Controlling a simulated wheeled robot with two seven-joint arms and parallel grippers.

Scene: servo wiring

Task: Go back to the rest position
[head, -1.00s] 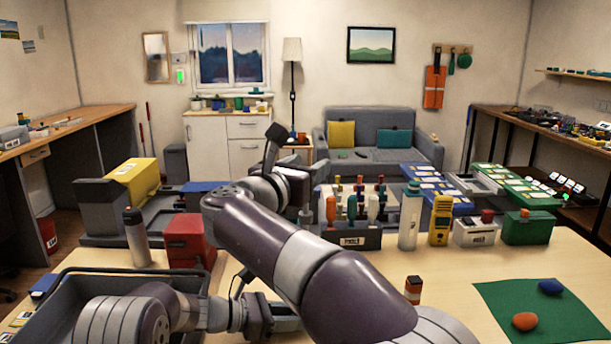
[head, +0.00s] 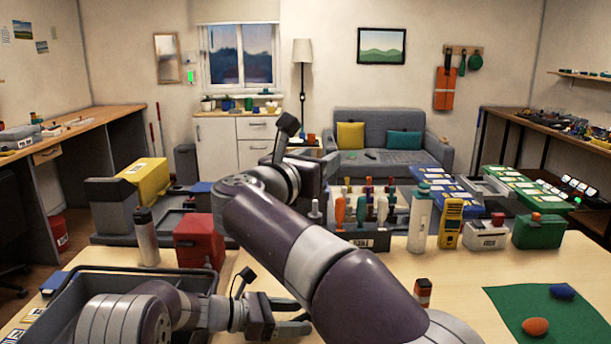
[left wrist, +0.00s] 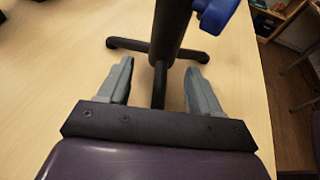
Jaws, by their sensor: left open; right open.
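My left gripper (head: 296,317) is open and empty, low in the head view, over the bare wood just right of the grey tray. In the left wrist view its two grey fingers (left wrist: 158,78) are spread. A black post with splayed feet (left wrist: 168,38) shows beyond and between them; I cannot tell whether they touch it. My right arm crosses the middle of the head view from lower right to upper left. My right gripper (head: 328,163) is at its far end, in front of the sofa and tool rack; its fingers are mostly hidden.
The grey tray (head: 75,277) stands front left, with a red box (head: 198,240) and grey bottle (head: 146,236) behind. A tool rack (head: 362,239), white bottle (head: 420,220), yellow meter (head: 451,223) and green box (head: 538,231) line the back. A green mat (head: 510,312) lies front right.

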